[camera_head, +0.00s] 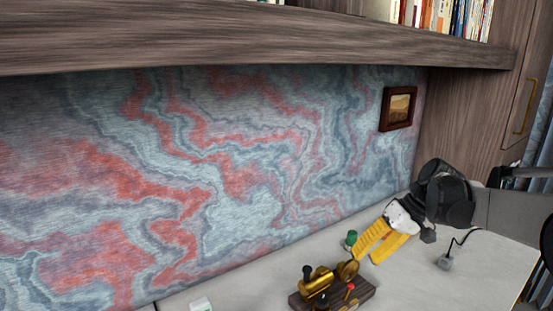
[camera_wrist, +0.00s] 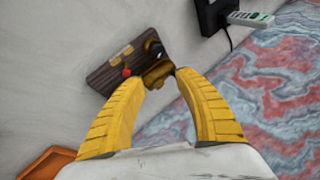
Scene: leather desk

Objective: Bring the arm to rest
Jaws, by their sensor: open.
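My gripper (camera_head: 364,254) has two yellow fingers and reaches down and left over the right half of the desk (camera_head: 410,285). In the wrist view my gripper (camera_wrist: 160,78) has its fingers curved toward each other with a gap between the tips. It holds nothing that I can see. A brass model engine on a dark wooden base (camera_head: 330,290) stands just beyond the fingertips in the head view. The model (camera_wrist: 122,66) also shows past the tips in the wrist view. Whether a fingertip touches it, I cannot tell.
A small green object (camera_head: 351,239) stands behind the fingers. A grey plug with a black cable (camera_head: 446,261) lies to the right. A patterned wall (camera_head: 200,170) and overhanging shelf (camera_head: 240,35) border the desk. The wrist view shows an orange object (camera_wrist: 45,163) and a black box (camera_wrist: 211,15).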

